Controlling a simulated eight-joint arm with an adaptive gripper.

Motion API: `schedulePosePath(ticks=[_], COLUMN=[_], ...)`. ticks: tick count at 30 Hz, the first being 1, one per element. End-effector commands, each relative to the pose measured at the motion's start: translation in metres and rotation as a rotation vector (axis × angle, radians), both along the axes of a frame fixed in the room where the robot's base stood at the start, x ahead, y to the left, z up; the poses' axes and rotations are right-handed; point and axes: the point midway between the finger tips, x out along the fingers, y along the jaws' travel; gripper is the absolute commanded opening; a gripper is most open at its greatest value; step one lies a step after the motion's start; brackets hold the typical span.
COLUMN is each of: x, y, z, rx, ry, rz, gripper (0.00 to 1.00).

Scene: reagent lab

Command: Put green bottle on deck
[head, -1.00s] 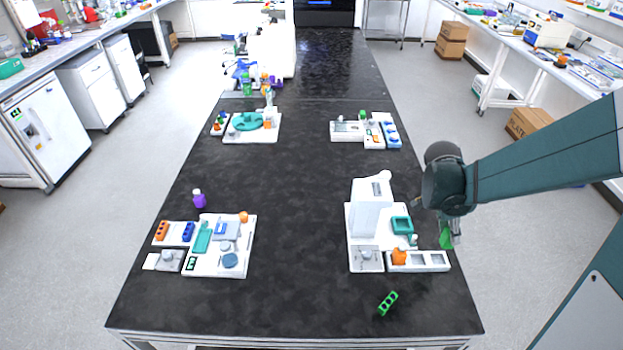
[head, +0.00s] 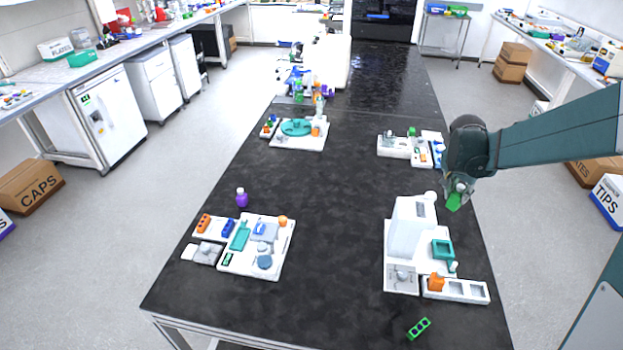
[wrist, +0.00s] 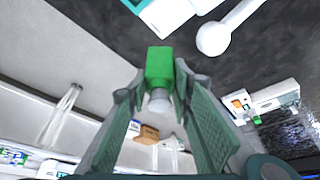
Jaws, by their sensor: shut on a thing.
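My gripper (head: 459,188) is shut on the green bottle (head: 454,202) over the right edge of the black table, behind and right of the front right white deck (head: 393,255). In the wrist view the green bottle (wrist: 159,65) sits between the two fingertips of my gripper (wrist: 157,88), its pale cap pointing back toward the camera. The front right deck carries a white instrument (head: 408,225), a teal open frame (head: 442,249) and a grey plate. More white decks stand at the front left (head: 236,262), back left (head: 287,142) and back right (head: 393,146).
An orange block (head: 436,282) sits in a white slotted rack (head: 467,291) beside the front right deck. A green rack (head: 418,328) lies near the table's front edge. A purple bottle (head: 242,198) stands at the left. The table's middle is clear.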

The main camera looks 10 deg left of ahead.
Motion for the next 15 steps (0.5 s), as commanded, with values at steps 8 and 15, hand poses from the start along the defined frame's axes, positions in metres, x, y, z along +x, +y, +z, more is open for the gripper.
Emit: schedulePosePath(ticks=[8, 15], x=[0.085, 0.133], y=[0.043, 0.072], z=[0.026, 0.045], rx=[0.001, -0.001], ry=[-0.001, -0.001], rz=[0.32, 0.518], gripper=[0.09, 0.09])
